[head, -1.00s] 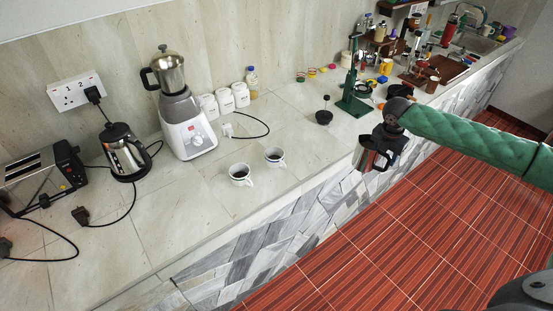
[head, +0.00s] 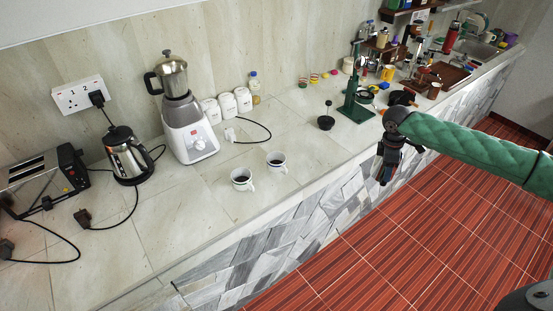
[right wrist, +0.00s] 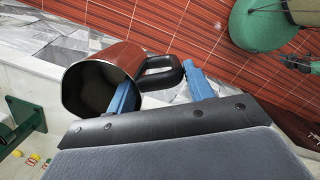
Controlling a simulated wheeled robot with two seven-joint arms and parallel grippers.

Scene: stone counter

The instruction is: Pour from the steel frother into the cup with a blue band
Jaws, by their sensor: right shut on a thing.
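The steel frother (right wrist: 118,62) shows in the right wrist view, its wall reflecting the red floor and its dark open mouth facing the camera. My right gripper (head: 386,172) is in front of the counter edge, to the right of the cups. In the right wrist view its blue fingers (right wrist: 162,92) are on either side of the frother's black handle, holding it. In the head view the frother is mostly hidden by the gripper. I cannot tell which has the blue band. My left gripper is out of view.
A white blender (head: 190,132), kettle (head: 128,157) and toaster (head: 45,180) stand left of the cups. A green stand (head: 356,103) and small black-bowled item (head: 326,121) are to the right. Cables lie on the counter. The counter between cups and right gripper is clear.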

